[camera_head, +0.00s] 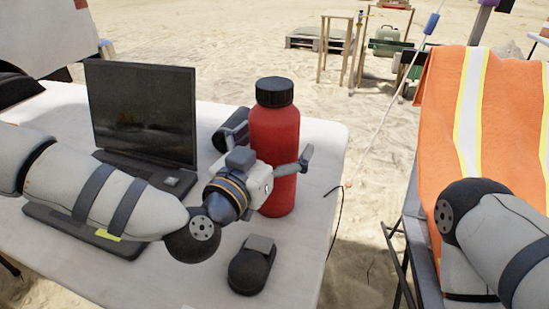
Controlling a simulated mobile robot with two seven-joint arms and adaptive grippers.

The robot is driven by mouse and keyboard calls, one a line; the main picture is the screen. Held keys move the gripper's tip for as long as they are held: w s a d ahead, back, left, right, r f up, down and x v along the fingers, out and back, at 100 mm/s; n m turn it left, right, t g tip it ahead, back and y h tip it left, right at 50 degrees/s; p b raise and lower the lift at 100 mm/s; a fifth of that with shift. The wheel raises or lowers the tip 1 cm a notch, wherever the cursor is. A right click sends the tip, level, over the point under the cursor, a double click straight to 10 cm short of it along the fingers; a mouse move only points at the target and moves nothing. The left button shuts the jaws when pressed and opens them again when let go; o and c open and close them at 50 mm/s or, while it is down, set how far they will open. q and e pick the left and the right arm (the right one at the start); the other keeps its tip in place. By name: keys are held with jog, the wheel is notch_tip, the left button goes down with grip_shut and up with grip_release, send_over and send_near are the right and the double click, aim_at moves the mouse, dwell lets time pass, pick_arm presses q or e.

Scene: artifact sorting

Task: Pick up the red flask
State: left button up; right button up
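The red flask (273,130) with a black ridged cap stands upright near the right edge of the white table (325,150). My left gripper (292,168) is at the flask's lower half, coming from the left. One grey finger crosses in front of the flask and reaches past its right side. The other finger is hidden, so I cannot tell whether the gripper is closed on the flask. The flask's base appears to be on the table. Of my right arm (500,240), only links show at the lower right; its gripper is out of view.
An open black laptop (143,115) is left of the flask, partly behind my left arm. A dark cylindrical object (232,130) lies behind the gripper. A black mouse-like object (251,266) lies in front. An orange vest (510,120) hangs at right.

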pick_arm(q)
jog(key=c, duration=2)
jog(key=shift+r, duration=0.15)
jog(key=shift+c, duration=0.2)
